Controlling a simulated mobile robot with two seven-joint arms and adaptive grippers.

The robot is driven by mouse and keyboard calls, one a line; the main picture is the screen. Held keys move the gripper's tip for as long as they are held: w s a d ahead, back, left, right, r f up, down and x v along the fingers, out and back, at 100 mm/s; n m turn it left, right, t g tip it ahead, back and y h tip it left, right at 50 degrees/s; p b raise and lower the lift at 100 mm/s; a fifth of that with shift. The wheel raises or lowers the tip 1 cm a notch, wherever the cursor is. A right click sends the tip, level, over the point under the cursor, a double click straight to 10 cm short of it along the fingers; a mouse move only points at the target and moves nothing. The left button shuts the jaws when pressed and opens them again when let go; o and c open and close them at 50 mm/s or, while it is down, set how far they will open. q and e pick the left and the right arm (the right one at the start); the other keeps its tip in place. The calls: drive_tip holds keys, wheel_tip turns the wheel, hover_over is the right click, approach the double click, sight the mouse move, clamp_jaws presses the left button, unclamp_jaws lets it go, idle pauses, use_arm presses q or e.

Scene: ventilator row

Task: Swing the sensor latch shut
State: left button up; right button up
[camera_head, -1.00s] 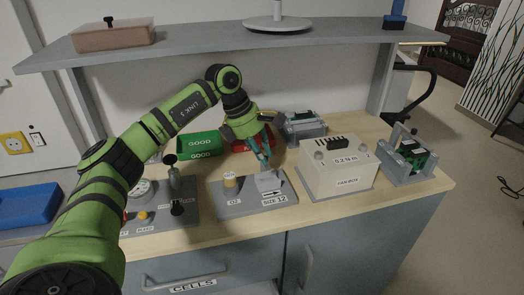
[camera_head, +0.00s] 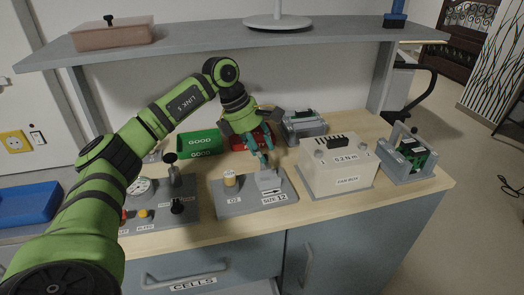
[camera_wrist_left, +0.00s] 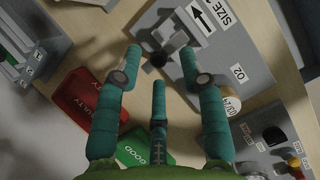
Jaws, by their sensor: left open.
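The sensor plate (camera_head: 228,206) is a grey board marked O2 and SIZE 12 with an arrow, on the wooden bench. A small grey block (camera_head: 268,181), which looks like the latch, stands on its right part; it shows in the left wrist view (camera_wrist_left: 173,34) with a dark round end beside it. A tan O2 cell (camera_head: 230,180) stands on the plate's left part. My left gripper (camera_head: 262,158) is open and empty just above and behind the block. In the left wrist view its teal fingers (camera_wrist_left: 161,62) are spread around the dark end, contact unclear. My right gripper is out of view.
The green GOOD bin (camera_head: 201,142) and red bin (camera_head: 240,146) stand behind the plate. The cream box (camera_head: 338,172) is close on its right, a gauge panel (camera_head: 150,216) on its left. A shelf (camera_head: 200,50) runs overhead.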

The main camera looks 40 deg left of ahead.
use_arm(q)
drive_tip(key=s+a, duration=0.7)
drive_tip(key=a, duration=0.2)
drive_tip(key=shift+a, duration=0.35)
drive_tip(key=shift+d+f, duration=0.15)
